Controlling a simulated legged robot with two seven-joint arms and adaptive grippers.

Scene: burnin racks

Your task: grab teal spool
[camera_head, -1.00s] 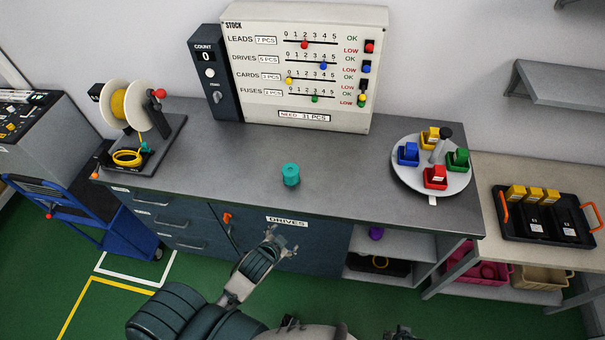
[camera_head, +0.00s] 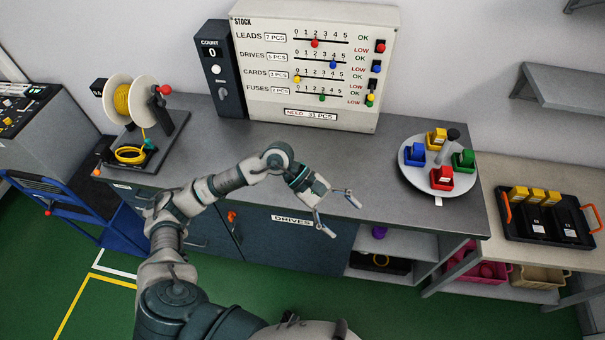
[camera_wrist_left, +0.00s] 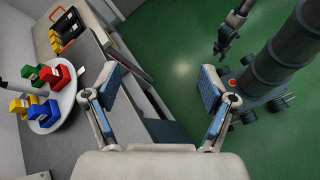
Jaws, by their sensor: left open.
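My left gripper (camera_head: 342,216) is open and empty, with its fingers pointing right past the front edge of the bench. In the left wrist view its two fingers (camera_wrist_left: 160,97) are wide apart, with floor and bench edge between them. The teal spool cannot be made out now; the left wrist and gripper cover the part of the bench where it stood. It is not in the left wrist view either. What seems to be my right gripper (camera_wrist_left: 228,45) shows small and dark in the left wrist view; its opening is unclear.
A grey bench (camera_head: 380,150) carries a yellow wire reel (camera_head: 127,100), a stock panel (camera_head: 310,65) and a round tray (camera_head: 408,179) with coloured blocks. A lower table (camera_head: 480,215) at right holds a black tray (camera_head: 513,229). The bench middle is otherwise clear.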

